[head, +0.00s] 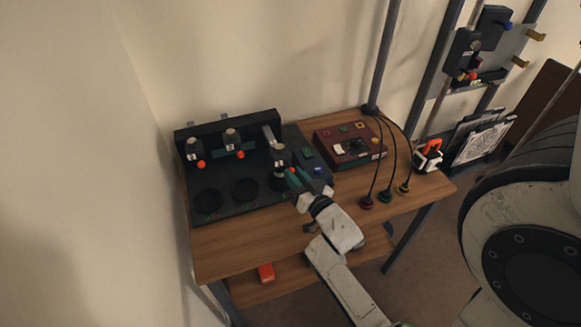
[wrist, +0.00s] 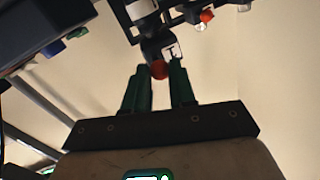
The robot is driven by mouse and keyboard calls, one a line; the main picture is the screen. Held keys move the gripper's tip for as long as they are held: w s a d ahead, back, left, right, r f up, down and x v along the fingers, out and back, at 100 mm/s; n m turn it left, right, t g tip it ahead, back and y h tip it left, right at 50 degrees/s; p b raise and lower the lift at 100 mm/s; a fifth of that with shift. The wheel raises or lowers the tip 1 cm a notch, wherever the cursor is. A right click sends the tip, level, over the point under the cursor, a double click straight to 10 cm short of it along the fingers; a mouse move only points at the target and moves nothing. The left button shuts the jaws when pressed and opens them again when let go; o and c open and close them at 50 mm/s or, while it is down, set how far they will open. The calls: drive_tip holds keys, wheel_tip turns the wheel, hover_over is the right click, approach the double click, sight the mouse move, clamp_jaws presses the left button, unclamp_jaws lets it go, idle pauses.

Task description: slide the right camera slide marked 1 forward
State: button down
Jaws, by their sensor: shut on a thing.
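The right camera slide (head: 279,156) is a dark block with a pale top on the black rig at the left of the table. It stands out nearer the front than the two other slides, and a pale rail shows behind it. In the wrist view the slide (wrist: 172,50) has a white plate with a dark mark, and its red knob (wrist: 159,70) sits between my green fingertips. My gripper (head: 296,178) is at the slide's front and shut on that knob. In the head view my fingers hide part of the knob.
Two other slides (head: 193,150) (head: 231,140) with orange knobs stand further back on the left. Dark round wells (head: 207,202) lie in the base. A maroon control box (head: 350,146) and hanging cables with coloured plugs (head: 367,203) are on the right. The table front is clear.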

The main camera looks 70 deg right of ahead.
drive_tip(key=shift+s+a+f, duration=0.15)
drive_tip(key=shift+s, duration=0.05)
drive_tip(key=c, duration=0.9)
unclamp_jaws()
drive_tip(key=shift+a, duration=0.1)
drive_tip(key=shift+c, duration=0.2)
drive_tip(key=b+v, duration=0.2)
drive_tip(key=v, duration=0.9)
drive_tip(key=shift+w, duration=0.1)
